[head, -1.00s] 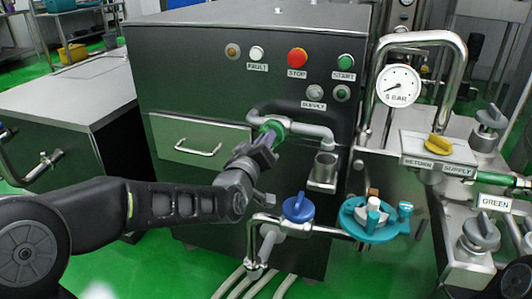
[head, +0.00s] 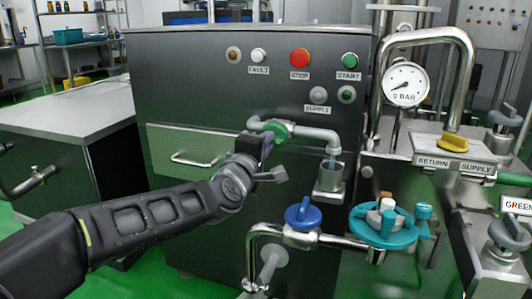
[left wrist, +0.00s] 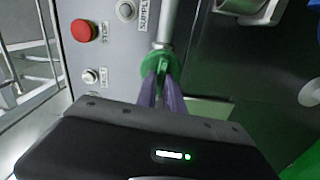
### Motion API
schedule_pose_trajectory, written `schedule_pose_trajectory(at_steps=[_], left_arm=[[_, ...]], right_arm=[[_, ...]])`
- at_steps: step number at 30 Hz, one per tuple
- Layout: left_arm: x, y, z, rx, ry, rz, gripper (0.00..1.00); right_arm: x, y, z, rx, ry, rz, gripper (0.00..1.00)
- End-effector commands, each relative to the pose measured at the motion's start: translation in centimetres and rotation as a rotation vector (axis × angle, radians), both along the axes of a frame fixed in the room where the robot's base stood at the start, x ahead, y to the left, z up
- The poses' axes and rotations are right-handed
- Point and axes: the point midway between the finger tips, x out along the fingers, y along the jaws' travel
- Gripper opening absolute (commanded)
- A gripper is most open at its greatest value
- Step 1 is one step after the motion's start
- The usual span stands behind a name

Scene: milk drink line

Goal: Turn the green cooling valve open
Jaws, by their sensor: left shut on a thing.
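The green cooling valve (head: 279,131) sits on the steel pipe at the front of the dark cabinet in the head view. My left gripper (head: 265,137) reaches it from the lower left and is shut on its green handle. The arm partly hides the valve there. In the left wrist view the purple fingers (left wrist: 162,84) pinch the green handle (left wrist: 160,62), below the pipe. A faint bluish streak (head: 332,161) shows between the pipe's spout and the small steel cup (head: 330,178). My right gripper is not in view.
A blue valve (head: 303,215) and a teal fitting (head: 392,222) are below right of my gripper. A gauge (head: 405,84) marked BAR and a yellow return/supply knob (head: 453,142) stand right. The cabinet has red STOP (head: 300,58) and green START (head: 350,60) buttons.

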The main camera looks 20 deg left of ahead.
Motion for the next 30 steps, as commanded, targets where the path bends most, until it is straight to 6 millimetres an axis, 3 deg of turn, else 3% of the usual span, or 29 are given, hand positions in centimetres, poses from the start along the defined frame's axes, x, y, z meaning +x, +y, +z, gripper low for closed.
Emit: schedule_pose_trajectory(at_steps=[20,21,30], left_arm=[[0.02,-0.07,-0.17,-0.096,0.009,-0.001,0.0],[0.02,-0.07,-0.17,-0.096,0.009,-0.001,0.13],[0.01,-0.02,-0.1,-0.094,0.007,0.0,0.34]], right_arm=[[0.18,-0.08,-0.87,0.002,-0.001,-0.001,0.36],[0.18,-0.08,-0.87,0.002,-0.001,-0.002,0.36],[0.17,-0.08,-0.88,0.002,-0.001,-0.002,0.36]])
